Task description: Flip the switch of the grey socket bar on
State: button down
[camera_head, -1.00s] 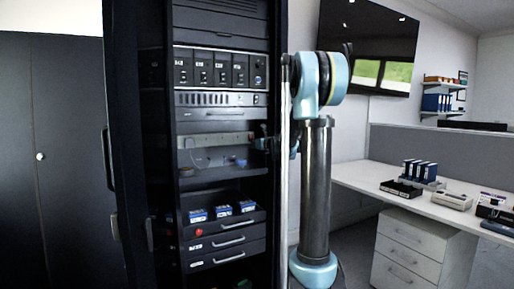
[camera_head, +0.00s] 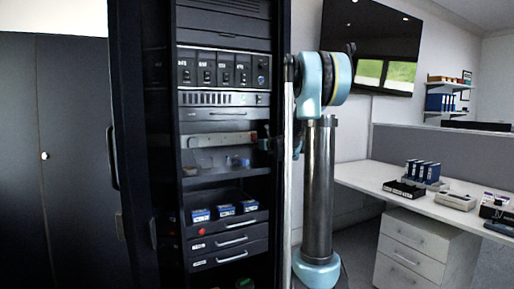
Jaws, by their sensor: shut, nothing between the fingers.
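The grey socket bar (camera_head: 212,140) runs across the open bay of the dark rack, above a shelf. A small reddish spot shows at its right end; I cannot tell the switch's position. My gripper (camera_head: 264,145) is small and dark in this view, just right of the bar's right end, by the rack's right edge. It is shut and holds nothing. Its fingertips are hard to make out, and I cannot tell whether they touch the bar. My blue and grey arm stands right of the rack, partly behind the rack's edge.
The rack's open door (camera_head: 135,150) stands on the left. Below the bar are a shelf with small items and a drawer with blue boxes (camera_head: 225,210). A white desk (camera_head: 400,187) and drawer unit (camera_head: 415,250) stand to the right.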

jog(key=s+d+f, duration=0.1)
jog(key=s+d, duration=0.1)
jog(key=s, duration=0.4)
jog(key=s+d, duration=0.2)
jog(key=s, duration=0.3)
jog(key=shift+s+d+f, duration=0.35)
jog(key=shift+s, duration=0.05)
jog(key=s+a+f+n+g, duration=0.4)
jog(key=s+f+n, duration=0.4)
jog(key=s, duration=0.4)
jog(key=s+a+f+n+g, duration=0.3)
jog(key=s+f+n, duration=0.2)
jog(key=s+n, duration=0.55)
jog(key=s+d+f+n+g+h, duration=0.3)
jog(key=s+f+n, duration=0.3)
jog(key=s, duration=0.6)
jog(key=s+d+f+n+g+h, duration=0.3)
jog(key=s+d+f+n, duration=0.3)
jog(key=s+f, duration=0.3)
jog(key=s+n, duration=0.1)
jog(key=s, duration=0.2)
jog(key=shift+w+f, duration=0.25)
jog(key=shift+w, duration=0.2)
